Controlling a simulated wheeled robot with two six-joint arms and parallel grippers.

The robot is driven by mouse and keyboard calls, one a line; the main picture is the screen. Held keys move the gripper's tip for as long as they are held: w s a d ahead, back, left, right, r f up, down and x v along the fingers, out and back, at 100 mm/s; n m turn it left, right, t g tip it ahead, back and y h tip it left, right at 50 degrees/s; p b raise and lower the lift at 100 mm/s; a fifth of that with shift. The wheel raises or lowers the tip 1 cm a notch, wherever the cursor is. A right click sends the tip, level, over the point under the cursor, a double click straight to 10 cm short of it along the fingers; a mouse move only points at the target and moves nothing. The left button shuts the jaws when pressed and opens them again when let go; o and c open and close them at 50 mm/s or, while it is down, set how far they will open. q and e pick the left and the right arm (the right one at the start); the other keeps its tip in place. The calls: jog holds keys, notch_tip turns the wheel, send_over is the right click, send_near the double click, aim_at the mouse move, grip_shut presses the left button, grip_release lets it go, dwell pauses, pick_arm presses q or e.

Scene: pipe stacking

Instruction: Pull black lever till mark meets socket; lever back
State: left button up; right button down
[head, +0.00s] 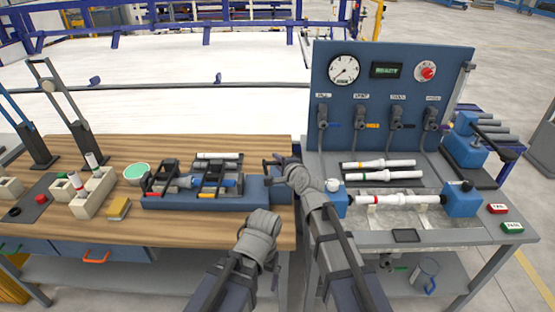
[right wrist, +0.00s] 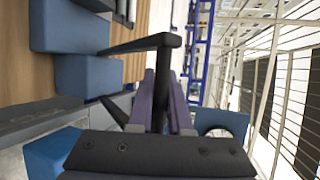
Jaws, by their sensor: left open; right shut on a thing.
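A long blue joining fixture (head: 205,201) lies along the front right of the wooden bench, with black clamp frames, a pipe and a blue piece in its bed. The black lever (head: 267,162) stands at its right end; in the right wrist view the lever (right wrist: 150,43) is an L-shaped bar between my purple fingers. My right gripper (head: 280,160) is shut on the lever; its fingers also show in the right wrist view (right wrist: 165,100). My left gripper (head: 276,272) is open, low at the bench's front edge, its fingers mostly hidden. The mark and socket are too small to tell apart.
A blue panel (head: 390,90) with a gauge and valves stands behind the right table. White pipes (head: 380,163) lie there, and another (head: 400,199) sits between blue blocks. A green-topped round tub (head: 137,174) and a pipe rack (head: 95,192) are left of the fixture.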

jog(key=w+r+m+g+h+p, duration=0.1)
jog(key=w+r+m+g+p, duration=0.1)
jog(key=w+g+p, duration=0.5)
jog(key=shift+w+r+g+p, duration=0.5)
jog(key=shift+w+p, duration=2.1)
jog(key=shift+w, duration=2.95)
jog(key=c, duration=1.2)
grip_release()
jog(key=shift+c, duration=0.2)
jog(key=o, duration=0.3)
jog(key=shift+w+f, duration=0.1)
jog(key=shift+w, duration=0.05)
jog(key=shift+o, duration=0.5)
